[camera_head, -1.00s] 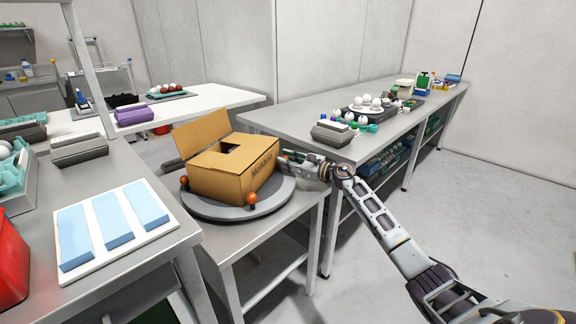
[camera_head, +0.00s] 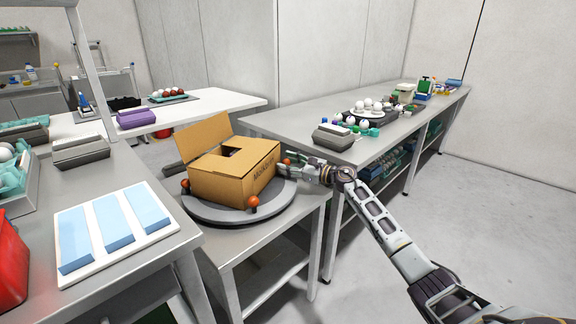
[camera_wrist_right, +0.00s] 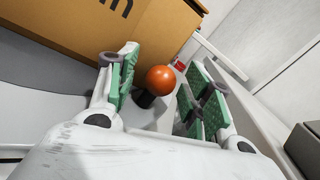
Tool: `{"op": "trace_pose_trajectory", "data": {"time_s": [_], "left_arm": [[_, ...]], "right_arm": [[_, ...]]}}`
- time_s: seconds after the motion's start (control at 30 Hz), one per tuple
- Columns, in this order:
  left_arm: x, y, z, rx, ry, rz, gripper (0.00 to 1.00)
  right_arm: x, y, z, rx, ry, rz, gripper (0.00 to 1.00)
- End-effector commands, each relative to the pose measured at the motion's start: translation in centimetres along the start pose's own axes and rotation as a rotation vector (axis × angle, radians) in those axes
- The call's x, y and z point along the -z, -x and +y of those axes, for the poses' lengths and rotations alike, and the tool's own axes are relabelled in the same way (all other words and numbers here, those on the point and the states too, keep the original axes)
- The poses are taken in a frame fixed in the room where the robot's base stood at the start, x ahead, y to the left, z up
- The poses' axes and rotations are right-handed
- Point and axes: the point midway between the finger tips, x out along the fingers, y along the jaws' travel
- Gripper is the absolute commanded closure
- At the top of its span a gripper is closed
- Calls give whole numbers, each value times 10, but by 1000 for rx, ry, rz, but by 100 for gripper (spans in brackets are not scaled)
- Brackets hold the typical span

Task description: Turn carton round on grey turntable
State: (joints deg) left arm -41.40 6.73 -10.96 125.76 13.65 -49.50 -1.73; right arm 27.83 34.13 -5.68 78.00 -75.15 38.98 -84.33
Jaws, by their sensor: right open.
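The brown cardboard carton (camera_head: 219,184) stands on the grey turntable (camera_head: 232,214), one flap raised at its left. Dark lettering shows on its right side. Orange ball knobs stand on the turntable rim: a front knob (camera_head: 253,203), a left knob (camera_head: 185,184), and one at the right by my right gripper (camera_head: 288,166). In the right wrist view an orange knob (camera_wrist_right: 160,79) on a dark stem lies between the green-padded fingers of my open right gripper (camera_wrist_right: 165,85), with a gap to the pads. The carton (camera_wrist_right: 105,30) is behind it. My left gripper is out of view.
A white board with blue strips (camera_head: 113,227) lies on the near left table. A grey box (camera_head: 334,135) and several white balls are on the long right table (camera_head: 300,122). A red bin (camera_head: 10,265) is at the left edge. Open floor lies at the right.

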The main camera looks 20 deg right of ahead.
Motion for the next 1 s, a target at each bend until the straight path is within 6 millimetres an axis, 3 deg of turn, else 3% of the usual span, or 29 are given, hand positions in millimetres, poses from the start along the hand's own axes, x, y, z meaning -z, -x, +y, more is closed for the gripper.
{"op": "trace_pose_trajectory", "data": {"time_s": [0.37,1.0], "left_arm": [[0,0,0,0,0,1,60],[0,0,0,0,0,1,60]], "right_arm": [[1,17,-1,2,1,1,50],[1,74,0,0,-1,1,50]]}}
